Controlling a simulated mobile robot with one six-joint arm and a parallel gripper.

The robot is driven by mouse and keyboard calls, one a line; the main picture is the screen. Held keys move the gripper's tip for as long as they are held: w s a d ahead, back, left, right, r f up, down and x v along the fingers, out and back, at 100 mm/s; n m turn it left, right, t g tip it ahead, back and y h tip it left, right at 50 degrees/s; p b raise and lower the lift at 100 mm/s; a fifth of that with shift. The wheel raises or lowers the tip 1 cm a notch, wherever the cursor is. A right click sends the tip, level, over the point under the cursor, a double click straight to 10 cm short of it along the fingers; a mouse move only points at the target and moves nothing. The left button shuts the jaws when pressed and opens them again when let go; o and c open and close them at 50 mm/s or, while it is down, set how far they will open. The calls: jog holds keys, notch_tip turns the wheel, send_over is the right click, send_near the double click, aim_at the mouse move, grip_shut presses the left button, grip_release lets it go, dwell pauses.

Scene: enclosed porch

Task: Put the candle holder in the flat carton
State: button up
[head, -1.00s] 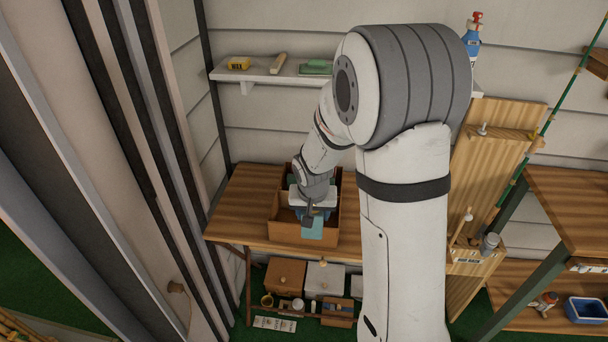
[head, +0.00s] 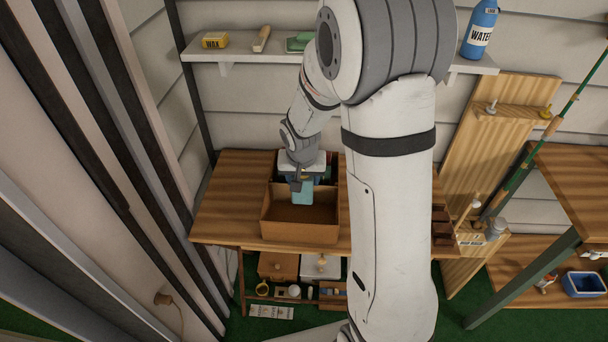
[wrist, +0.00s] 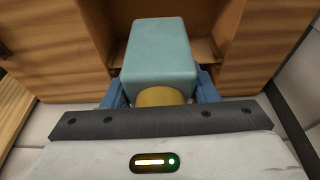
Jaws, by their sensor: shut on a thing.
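My gripper (head: 302,182) is shut on a teal block-like thing with rounded edges (wrist: 158,52), which seems to be the candle holder. A yellow round part (wrist: 160,96) of it shows between the blue fingers in the wrist view. The held thing also shows in the head view (head: 303,194), over the opening of a brown open carton (head: 298,234) on the wooden table. I cannot tell how far it is above the carton's floor.
The wooden table (head: 225,215) is bare left of the carton. A darker box with things in it (head: 323,158) stands behind. Small boxes (head: 278,266) stand below the table.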

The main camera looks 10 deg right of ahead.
jog(key=f+b, duration=0.1)
jog(key=f, duration=0.2)
jog(key=f+b, duration=0.1)
jog(key=shift+a+f+b, duration=0.25)
jog(key=shift+f+b, duration=0.05)
jog(key=shift+f, duration=0.05)
jog(key=shift+f+b, duration=2.15)
jog(key=shift+f, duration=1.15)
jog(key=shift+f+b, duration=0.6)
jog(key=shift+b, duration=0.1)
jog(key=o, duration=1.3)
jog(key=shift+c, duration=0.2)
jog(key=o, duration=0.5)
jog(key=shift+w+r, duration=0.1)
jog(key=shift+r, duration=0.05)
